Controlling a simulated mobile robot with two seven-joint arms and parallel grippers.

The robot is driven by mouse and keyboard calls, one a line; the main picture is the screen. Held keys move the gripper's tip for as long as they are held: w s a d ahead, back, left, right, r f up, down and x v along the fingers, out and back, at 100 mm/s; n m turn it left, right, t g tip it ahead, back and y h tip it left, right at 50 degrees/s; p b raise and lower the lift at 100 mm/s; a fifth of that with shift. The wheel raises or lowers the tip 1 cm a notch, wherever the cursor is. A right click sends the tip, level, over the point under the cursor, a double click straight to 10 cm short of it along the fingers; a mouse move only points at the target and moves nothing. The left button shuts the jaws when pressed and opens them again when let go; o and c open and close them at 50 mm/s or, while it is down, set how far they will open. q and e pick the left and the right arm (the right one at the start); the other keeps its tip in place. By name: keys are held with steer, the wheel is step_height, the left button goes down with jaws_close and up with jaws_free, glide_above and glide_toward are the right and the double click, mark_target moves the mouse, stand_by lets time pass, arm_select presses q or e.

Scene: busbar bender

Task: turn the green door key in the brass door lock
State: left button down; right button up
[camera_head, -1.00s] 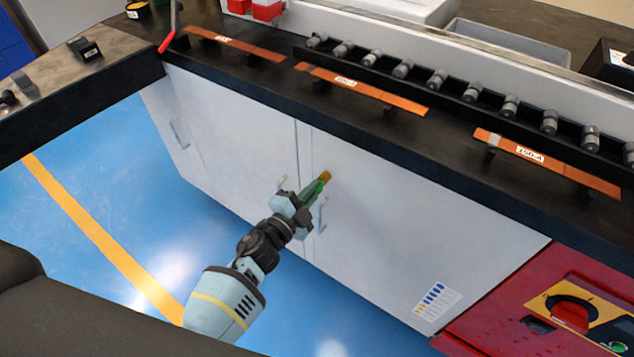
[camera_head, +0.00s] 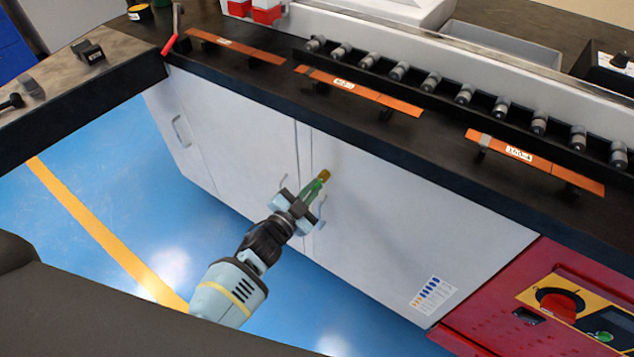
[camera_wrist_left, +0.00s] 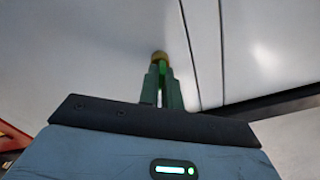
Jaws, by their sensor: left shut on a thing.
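The brass door lock (camera_head: 324,174) sits on the white cabinet door, near the seam between two doors. It also shows in the left wrist view (camera_wrist_left: 159,56), just beyond my fingertips. The green door key (camera_head: 312,188) reaches from my left gripper (camera_head: 305,197) to the lock. My left gripper is shut on the key. In the left wrist view the green key (camera_wrist_left: 162,72) shows between the two fingers, its tip end at the lock. How deep the key sits in the lock is hidden. My right gripper is not in view.
Door handles (camera_head: 322,212) stand out close to my left gripper. A black worktop (camera_head: 230,75) with copper bars (camera_head: 350,92) and rollers overhangs the doors. A red panel with a red knob (camera_head: 559,304) is at lower right. Blue floor (camera_head: 110,170) is clear at left.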

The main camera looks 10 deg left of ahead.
arm_select(q)
steer(key=n+p, duration=0.1)
steer(key=n, duration=0.4)
steer(key=shift+r, duration=0.1)
steer(key=shift+n, duration=0.3)
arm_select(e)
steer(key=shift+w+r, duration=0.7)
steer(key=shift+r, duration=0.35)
arm_select(q)
steer(key=shift+n+p, duration=0.4)
steer(key=shift+n, duration=0.4)
steer(key=c, duration=2)
jaws_free()
steer(key=shift+n, duration=0.4)
steer(key=o, duration=0.5)
steer(key=shift+c, duration=0.2)
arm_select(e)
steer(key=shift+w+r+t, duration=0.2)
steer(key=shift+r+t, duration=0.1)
